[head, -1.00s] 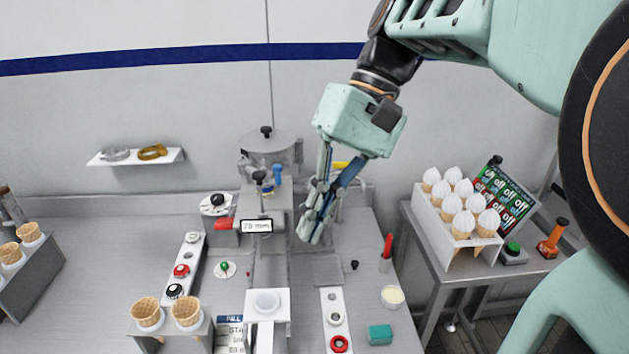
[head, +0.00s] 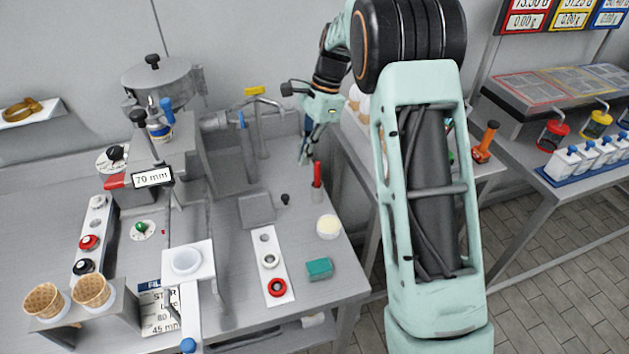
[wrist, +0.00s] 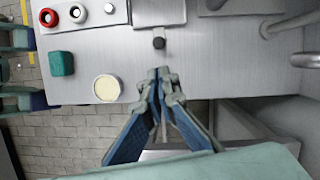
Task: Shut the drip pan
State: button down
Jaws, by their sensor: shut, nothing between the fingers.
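My gripper (head: 308,158) is shut and empty. It hangs over the right edge of the steel bench, behind the red upright pen-like item, in the head view. In the wrist view my gripper (wrist: 160,75) has its fingertips together, near a small black knob (wrist: 159,43) on the bench. I cannot tell for sure which part is the drip pan. A grey tray-like shape (head: 262,340) shows under the bench's front edge, partly cut off by the picture.
The machine (head: 162,85) stands at the bench's back left. A red item (head: 317,175), a cream-filled cup (head: 329,227), a teal block (head: 319,268) and a white strip (head: 265,262) lie at the right. Cones (head: 92,291) stand front left.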

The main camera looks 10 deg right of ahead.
jog(key=x, duration=1)
jog(key=shift+w+f+p, duration=0.15)
jog(key=shift+f+p, duration=0.1)
jog(key=shift+p, duration=0.1)
jog(key=s+a, duration=0.1)
jog(key=a, duration=0.4)
jog(key=s+a, duration=0.1)
jog(key=a, duration=0.4)
jog(key=s+a, duration=0.1)
jog(key=a, duration=0.5)
jog(key=shift+s+p, duration=0.2)
jog(key=shift+p, duration=0.15)
